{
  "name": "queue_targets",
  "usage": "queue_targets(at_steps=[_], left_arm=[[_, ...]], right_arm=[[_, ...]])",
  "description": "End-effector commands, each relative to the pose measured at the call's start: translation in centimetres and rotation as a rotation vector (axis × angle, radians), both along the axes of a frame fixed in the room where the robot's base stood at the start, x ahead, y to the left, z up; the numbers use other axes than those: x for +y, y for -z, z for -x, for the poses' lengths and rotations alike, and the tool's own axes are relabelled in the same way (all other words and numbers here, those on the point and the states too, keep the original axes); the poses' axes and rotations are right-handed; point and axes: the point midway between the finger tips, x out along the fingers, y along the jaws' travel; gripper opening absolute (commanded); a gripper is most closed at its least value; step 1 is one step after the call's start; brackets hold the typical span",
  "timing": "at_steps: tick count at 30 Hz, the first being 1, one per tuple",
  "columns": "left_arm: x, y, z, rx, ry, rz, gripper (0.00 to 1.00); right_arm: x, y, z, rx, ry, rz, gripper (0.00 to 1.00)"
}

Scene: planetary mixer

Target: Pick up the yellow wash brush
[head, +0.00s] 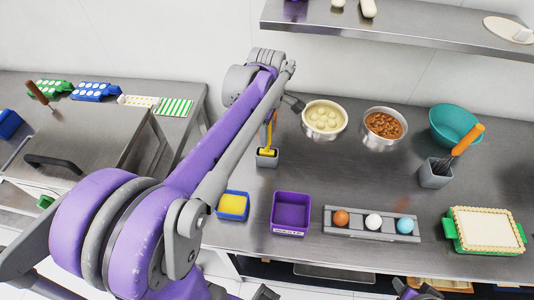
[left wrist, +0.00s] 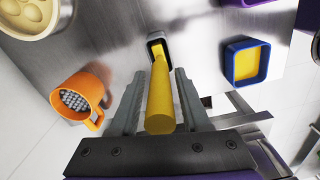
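The yellow wash brush (left wrist: 160,95) stands in a small grey holder (left wrist: 155,42) in the left wrist view, its thick yellow handle pointing toward the camera. In the head view the brush (head: 268,140) shows as a yellow strip above the grey holder (head: 267,158), partly hidden by my left arm. My left gripper (left wrist: 159,76) is open, with one finger on each side of the handle. A gap shows on the left of the handle; on the right I cannot tell whether the finger touches. A dark part of my right gripper (head: 417,290) shows at the bottom edge of the head view.
An orange mug (left wrist: 88,92) stands close to my left gripper. A blue box with yellow content (head: 233,205) and a purple tray (head: 291,212) lie in front. Bowls (head: 324,117) (head: 383,127) stand behind, and a shelf (head: 400,25) overhangs the counter.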

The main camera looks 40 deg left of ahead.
Motion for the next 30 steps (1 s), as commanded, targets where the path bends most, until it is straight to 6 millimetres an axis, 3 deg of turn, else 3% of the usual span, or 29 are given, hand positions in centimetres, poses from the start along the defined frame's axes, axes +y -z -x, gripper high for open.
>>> queue_targets(at_steps=[1, 7, 20, 30], left_arm=[[0.0, 0.0, 0.0, 0.0, 0.0, 0.0, 0.36], [0.0, 0.0, 0.0, 0.0, 0.0, 0.0, 0.0], [0.0, -0.2, 0.0, 0.0, 0.0, 0.0, 0.0], [0.0, -4.3, 0.0, 0.0, -0.001, 0.0, 0.0]], right_arm=[[0.0, 0.0, 0.0, 0.0, 0.0, 0.0, 0.56], [0.0, 0.0, 0.0, 0.0, 0.0, 0.0, 0.56], [0.0, 0.0, 0.0, 0.0, 0.0, 0.0, 0.56], [0.0, -0.3, -0.1, -0.002, 0.0, 0.0, 0.56]])
